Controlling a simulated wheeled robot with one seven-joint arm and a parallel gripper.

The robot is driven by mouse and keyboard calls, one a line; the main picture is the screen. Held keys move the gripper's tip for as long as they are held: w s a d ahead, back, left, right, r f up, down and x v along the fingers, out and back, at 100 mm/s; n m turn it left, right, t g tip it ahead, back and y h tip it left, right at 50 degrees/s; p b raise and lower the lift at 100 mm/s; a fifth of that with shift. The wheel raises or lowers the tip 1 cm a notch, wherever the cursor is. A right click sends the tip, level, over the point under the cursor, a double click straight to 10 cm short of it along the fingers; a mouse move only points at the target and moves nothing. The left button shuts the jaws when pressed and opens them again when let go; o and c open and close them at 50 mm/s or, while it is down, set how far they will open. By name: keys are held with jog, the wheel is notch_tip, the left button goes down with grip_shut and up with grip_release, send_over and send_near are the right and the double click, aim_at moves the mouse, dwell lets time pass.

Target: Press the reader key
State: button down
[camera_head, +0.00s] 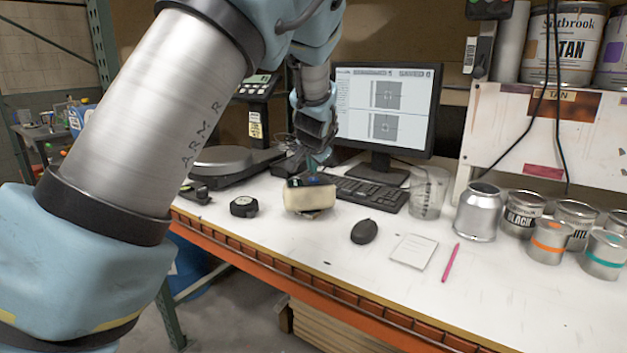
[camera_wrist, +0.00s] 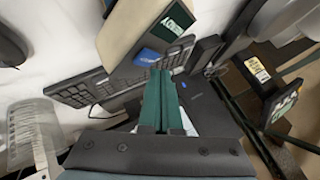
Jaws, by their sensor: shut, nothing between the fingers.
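The reader (camera_head: 310,198) is a cream block-shaped device on the table, in front of the keyboard. In the wrist view the reader (camera_wrist: 128,32) shows a blue key (camera_wrist: 146,56) and a dark green display with light characters (camera_wrist: 177,19). My gripper (camera_head: 312,172) is over the back of the reader, pointing down. In the wrist view my gripper's green fingers (camera_wrist: 160,73) are together and empty, their tips just beside the blue key. I cannot tell whether they touch it. In the head view my gripper partly hides the reader's top.
The keyboard (camera_head: 371,194) and monitor (camera_head: 384,108) stand behind the reader. A scale (camera_head: 222,160) and a tape measure (camera_head: 243,207) are left. A mouse (camera_head: 364,231), a clear cup (camera_head: 428,192) and several cans (camera_head: 479,212) are right. The front table strip is mostly clear.

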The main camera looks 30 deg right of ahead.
aim_at(312, 180)
jog(key=shift+f, duration=0.15)
dwell(0.7)
jog(key=shift+f+b, duration=0.25)
jog(key=shift+b, duration=0.1)
jog(key=shift+f, duration=0.4)
dwell(0.5)
jog(key=shift+r, duration=0.85)
jog(key=shift+p, duration=0.3)
jog(key=shift+r+p, duration=1.55)
jog(key=shift+r, duration=1)
jog(key=shift+a+f, duration=0.1)
